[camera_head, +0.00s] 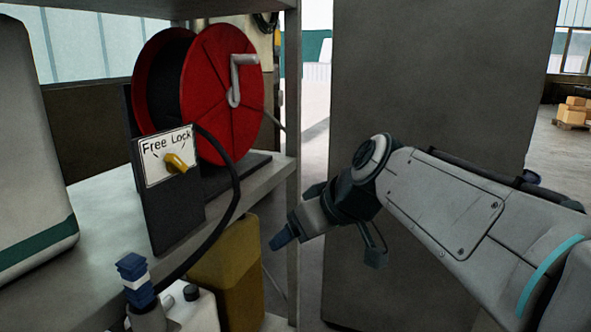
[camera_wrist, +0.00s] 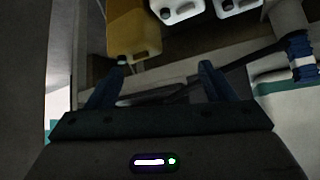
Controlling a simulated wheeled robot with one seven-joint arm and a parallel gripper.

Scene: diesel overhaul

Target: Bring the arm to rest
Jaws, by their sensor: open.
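My arm reaches in from the right in the head view, with my gripper (camera_head: 280,238) pointing left and a little down beside the shelf post. In the wrist view my gripper (camera_wrist: 162,82) shows two blue fingers spread apart with nothing held between them. A red hose reel (camera_head: 228,98) with a grey crank handle stands on the shelf to the left of my gripper. Below it is a panel (camera_head: 166,157) marked "Free Lock" with a yellow knob (camera_head: 177,163), whose pointer slants to the lower right. A black hose (camera_head: 236,190) hangs down from the reel.
A yellow canister (camera_head: 226,262) and a white canister (camera_head: 188,308) stand low under the shelf (camera_head: 262,180). The shelf post (camera_head: 292,120) is close to my gripper. A large dark panel (camera_head: 430,80) stands behind my arm. Boxes on a pallet (camera_head: 573,112) are far right.

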